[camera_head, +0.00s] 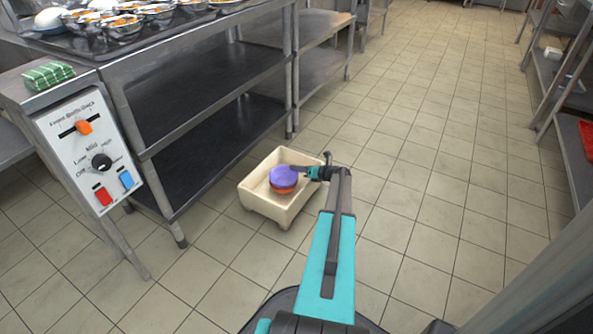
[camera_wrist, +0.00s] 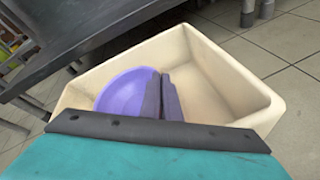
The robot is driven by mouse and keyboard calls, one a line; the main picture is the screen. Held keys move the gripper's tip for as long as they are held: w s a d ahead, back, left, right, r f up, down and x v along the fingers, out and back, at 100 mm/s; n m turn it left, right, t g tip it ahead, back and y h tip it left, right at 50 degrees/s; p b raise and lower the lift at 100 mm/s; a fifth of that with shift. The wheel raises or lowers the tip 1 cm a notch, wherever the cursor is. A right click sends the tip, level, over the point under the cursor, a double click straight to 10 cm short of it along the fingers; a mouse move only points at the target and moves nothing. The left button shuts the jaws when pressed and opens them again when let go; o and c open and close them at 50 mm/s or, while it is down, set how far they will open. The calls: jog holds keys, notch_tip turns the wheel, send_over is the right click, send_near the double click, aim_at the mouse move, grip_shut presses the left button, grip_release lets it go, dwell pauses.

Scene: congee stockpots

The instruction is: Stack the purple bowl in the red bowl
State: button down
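The purple bowl (camera_head: 283,175) sits in or just over the red bowl (camera_head: 283,188), inside a cream tub on the floor. In the head view only the lower side of the red bowl shows under it; I cannot tell whether they touch. In the wrist view the purple bowl (camera_wrist: 122,93) is left of my fingers and the red bowl is hidden. My gripper (camera_head: 299,170) reaches in over the tub's right side. Its two fingers (camera_wrist: 161,76) are close together, with the purple bowl's right rim between them.
The cream tub (camera_head: 256,204) has raised walls around the bowls. A steel shelf unit (camera_head: 215,148) stands left of it, with a control panel (camera_head: 92,150) at its near end. Open tiled floor (camera_head: 420,150) lies to the right; another shelf (camera_head: 575,150) is at the far right.

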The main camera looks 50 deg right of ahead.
jog(key=shift+f, duration=0.25)
jog(key=c, duration=2.3)
grip_release()
jog(key=shift+f, duration=0.1)
jog(key=p+v, duration=0.4)
jog(key=v, duration=0.8)
jog(key=shift+r, duration=0.4)
